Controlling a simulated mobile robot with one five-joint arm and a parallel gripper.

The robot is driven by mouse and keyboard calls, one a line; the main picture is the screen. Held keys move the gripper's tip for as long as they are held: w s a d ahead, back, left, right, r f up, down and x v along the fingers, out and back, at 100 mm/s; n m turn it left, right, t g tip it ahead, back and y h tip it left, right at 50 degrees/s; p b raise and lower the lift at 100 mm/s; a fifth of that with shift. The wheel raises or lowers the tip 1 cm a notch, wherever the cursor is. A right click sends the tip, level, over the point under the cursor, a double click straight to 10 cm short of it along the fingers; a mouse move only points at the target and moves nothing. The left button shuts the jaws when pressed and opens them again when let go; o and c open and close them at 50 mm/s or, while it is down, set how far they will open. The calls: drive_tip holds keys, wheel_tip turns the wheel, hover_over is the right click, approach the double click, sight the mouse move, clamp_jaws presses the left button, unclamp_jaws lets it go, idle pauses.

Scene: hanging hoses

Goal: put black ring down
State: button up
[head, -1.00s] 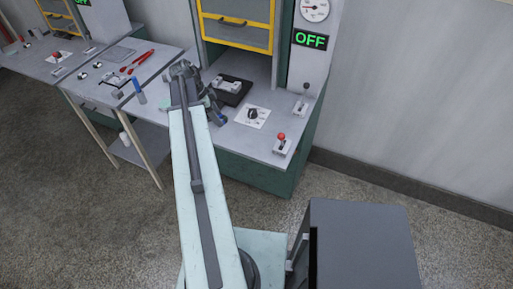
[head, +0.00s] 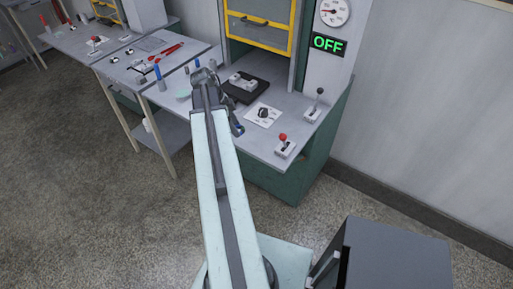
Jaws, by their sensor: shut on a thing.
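My arm reaches up over the grey bench (head: 225,105). My gripper (head: 237,129) hangs from its far end, small and partly hidden behind the arm, over the left front part of the bench. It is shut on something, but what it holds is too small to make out. I cannot pick out a black ring for certain. Whether the gripper touches the bench top is not clear.
On the bench are a black plate with a grey fixture (head: 244,88), a white dial panel (head: 263,115), a red-knobbed lever (head: 284,146) and a black-knobbed lever (head: 314,106). A side table (head: 150,72) with red-handled tools stands left. A green OFF display (head: 328,44) hangs right.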

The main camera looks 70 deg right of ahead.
drive_tip(key=w+a+f+n+b, duration=0.1)
drive_tip(key=w+a+f, duration=0.2)
drive_tip(key=w+a, duration=0.25)
drive_tip(key=b, duration=0.2)
approach(259, 140)
drive_tip(key=shift+s+f, duration=0.7)
drive_tip(key=shift+f, duration=0.25)
drive_tip(key=b+x, duration=0.3)
drive_tip(key=x, duration=0.1)
drive_tip(key=shift+w+f+b, duration=0.2)
drive_tip(key=shift+w+b, duration=0.15)
drive_tip(key=shift+b, duration=0.05)
drive_tip(key=o, duration=1.3)
drive_tip(key=shift+r, duration=0.1)
drive_tip(key=shift+o, duration=0.2)
drive_tip(key=p+v, duration=1.1)
drive_tip(key=v, duration=0.1)
drive_tip(key=shift+s+a+r+p, duration=0.1)
drive_tip(key=shift+s+r+p, duration=0.05)
drive_tip(key=shift+r+p, duration=0.2)
drive_tip(key=shift+f, duration=0.15)
